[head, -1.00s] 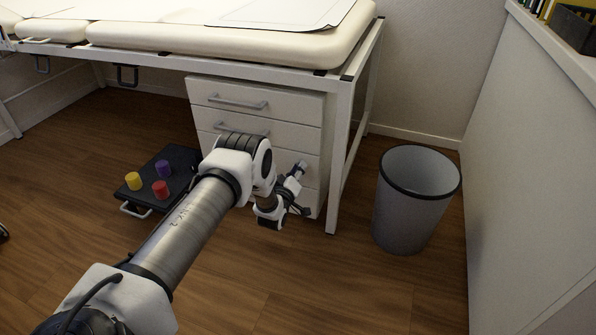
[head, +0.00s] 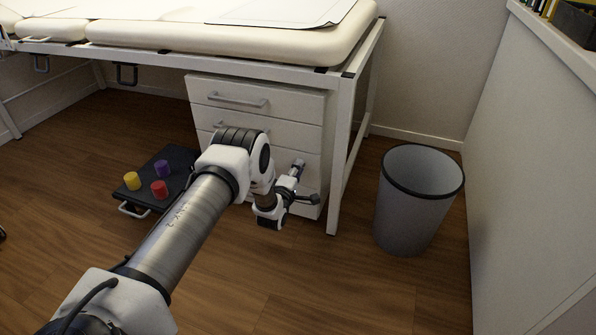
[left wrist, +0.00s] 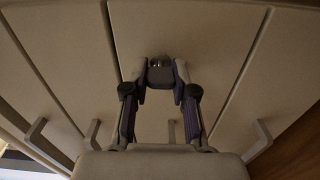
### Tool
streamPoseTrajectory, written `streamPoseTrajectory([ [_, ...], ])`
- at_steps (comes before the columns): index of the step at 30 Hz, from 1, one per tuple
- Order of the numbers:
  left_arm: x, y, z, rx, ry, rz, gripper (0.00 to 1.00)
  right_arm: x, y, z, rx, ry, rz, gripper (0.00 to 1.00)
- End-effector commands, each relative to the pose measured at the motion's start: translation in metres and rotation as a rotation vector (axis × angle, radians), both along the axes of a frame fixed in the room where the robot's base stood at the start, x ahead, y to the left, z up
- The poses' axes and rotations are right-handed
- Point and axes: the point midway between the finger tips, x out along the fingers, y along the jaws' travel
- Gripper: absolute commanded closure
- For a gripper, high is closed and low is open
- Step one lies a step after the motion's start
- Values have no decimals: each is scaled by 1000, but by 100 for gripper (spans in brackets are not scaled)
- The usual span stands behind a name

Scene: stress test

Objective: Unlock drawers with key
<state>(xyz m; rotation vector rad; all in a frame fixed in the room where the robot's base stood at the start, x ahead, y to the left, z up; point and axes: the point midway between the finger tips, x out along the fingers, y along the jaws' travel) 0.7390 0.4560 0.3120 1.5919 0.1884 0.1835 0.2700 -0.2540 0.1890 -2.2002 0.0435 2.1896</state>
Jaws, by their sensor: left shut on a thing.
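The white drawer cabinet (head: 290,103) stands under the bench, its drawers shut, with grey bar handles; my arm covers part of its lower fronts. In the left wrist view the drawer fronts (left wrist: 225,35) fill the background. My left gripper (head: 298,166) is at the lower right of the cabinet front. In the left wrist view its fingertips (left wrist: 160,75) are closed on a small dark grey thing, probably the key (left wrist: 160,73), with its far end at or very close to the drawer front. I cannot tell whether it sits in a lock. My right gripper is out of view.
A grey waste bin (head: 413,205) stands right of the bench leg (head: 341,150). A black board (head: 175,160) with yellow, red and purple pieces lies on the floor left of the cabinet. The floor before the bin is clear.

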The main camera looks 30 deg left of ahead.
Motion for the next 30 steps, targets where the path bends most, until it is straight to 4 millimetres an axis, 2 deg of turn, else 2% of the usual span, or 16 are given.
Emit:
streamPoseTrajectory([
  [18,0,0,0,-44,-10,1,100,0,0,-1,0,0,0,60],
  [19,0,0,0,-44,-11,1,63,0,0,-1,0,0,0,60],
  [20,0,0,0,-44,-11,1,53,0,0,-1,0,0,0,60],
  [21,0,0,0,-44,-11,1,47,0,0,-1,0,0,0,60],
  [30,-1,0,0,-43,-9,0,47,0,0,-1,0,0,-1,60],
])
